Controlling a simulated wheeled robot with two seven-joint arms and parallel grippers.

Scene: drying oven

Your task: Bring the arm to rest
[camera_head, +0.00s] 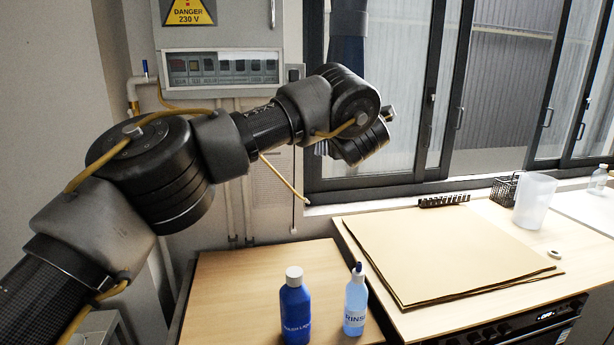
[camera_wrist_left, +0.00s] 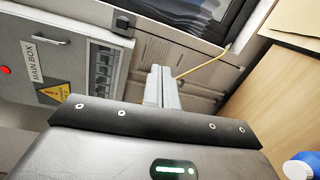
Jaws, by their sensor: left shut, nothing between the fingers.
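My left arm reaches in from the left in the head view, raised above the wooden table. Its wrist end is in front of the window, and the gripper's fingers are mostly hidden there behind the arm. In the left wrist view my left gripper (camera_wrist_left: 163,88) shows two pale fingers side by side, shut with nothing between them. They point toward the wall, clear of the table. My right gripper is in neither view.
A blue bottle with a white cap (camera_head: 295,310) and a light-blue rinse bottle (camera_head: 355,305) stand on the table (camera_head: 230,290) below the arm. Brown sheets (camera_head: 440,250), a black wire basket (camera_head: 506,190) and a translucent beaker (camera_head: 535,200) sit on the right counter. An electrical box (camera_head: 220,20) hangs behind.

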